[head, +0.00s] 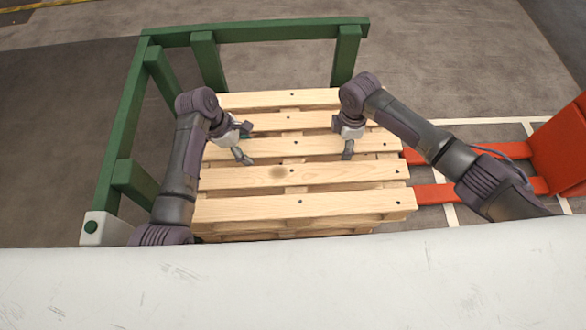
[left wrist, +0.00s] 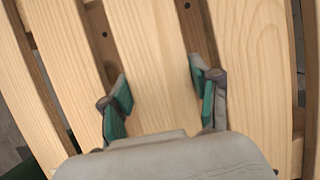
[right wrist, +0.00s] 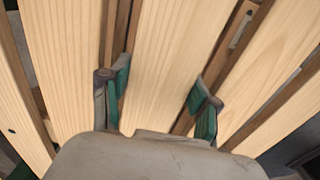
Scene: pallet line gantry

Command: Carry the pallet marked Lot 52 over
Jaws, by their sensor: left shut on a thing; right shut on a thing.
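A pale wooden pallet (head: 300,174) lies flat on top of a stack in the middle of the head view. No Lot 52 marking can be read on it. My left gripper (head: 245,142) is shut on a top slat toward its left end, one finger in the gap on each side. In the left wrist view, that slat (left wrist: 150,60) runs between the fingers. My right gripper (head: 343,137) is shut on a slat toward the right end, and the right wrist view shows this slat (right wrist: 170,60) between its fingers. It looks like the same slat.
A green guard rail (head: 250,33) runs behind and left of the stack, ending at a white block (head: 102,229). Red forks (head: 437,192) of a red truck (head: 562,150) reach the stack's right side. A scuffed white surface (head: 290,285) fills the front. White lines mark the floor.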

